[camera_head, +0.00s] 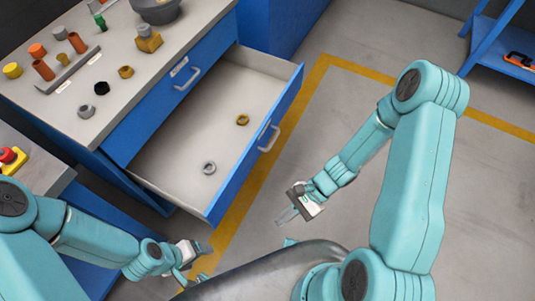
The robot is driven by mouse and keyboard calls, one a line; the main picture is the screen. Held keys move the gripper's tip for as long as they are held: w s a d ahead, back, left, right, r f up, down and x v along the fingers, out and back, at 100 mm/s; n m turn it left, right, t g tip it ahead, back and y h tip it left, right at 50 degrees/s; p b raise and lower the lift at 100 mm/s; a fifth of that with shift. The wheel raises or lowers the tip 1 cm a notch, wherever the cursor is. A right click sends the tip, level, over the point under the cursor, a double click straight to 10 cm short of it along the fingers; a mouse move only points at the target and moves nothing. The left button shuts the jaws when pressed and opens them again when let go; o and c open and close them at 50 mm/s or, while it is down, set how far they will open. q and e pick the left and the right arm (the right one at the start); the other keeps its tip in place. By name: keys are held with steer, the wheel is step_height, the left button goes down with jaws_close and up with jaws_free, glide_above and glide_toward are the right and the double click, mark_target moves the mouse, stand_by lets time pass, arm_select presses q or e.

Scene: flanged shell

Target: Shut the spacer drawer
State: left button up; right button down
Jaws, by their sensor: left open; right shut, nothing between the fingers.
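The spacer drawer (255,161) stands pulled out from the blue cabinet, with a blue front and a light handle (268,138). Inside it lie a grey ring (209,168) and a brass-coloured ring (243,120), apart from each other. My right gripper (287,217) is shut and empty, in front of the drawer and to the right of its near corner, apart from the handle. My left gripper (207,249) is open and empty, below the drawer's near corner in the picture. Neither gripper visibly touches the drawer.
The cabinet's worktop (125,55) holds several small fittings, a grey bowl (156,10) and a narrow rack (68,70). A red button on a yellow box (12,158) is at left.

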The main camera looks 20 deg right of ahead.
steer(key=w+d+f+m+t+y+b, duration=0.3)
steer(key=w+d+f+m+t+b, duration=0.15)
steer(key=w+m+t+b, duration=0.35)
steer(key=m+t+h+b, duration=0.2)
steer(key=m+t+b, duration=0.1)
steer(key=m+t, duration=0.3)
glide_toward(259, 135)
steer(key=shift+n+t, duration=0.7)
steer(key=x, duration=0.2)
steer(key=b+x, duration=0.1)
steer(key=x, duration=0.1)
steer(key=f+b+x, duration=0.1)
steer(key=x, duration=0.1)
steer(key=shift+w+a, duration=0.1)
steer(key=shift+a, duration=0.35)
arm_select(q)
step_height(259, 135, down, 16)
steer(key=shift+f, duration=0.15)
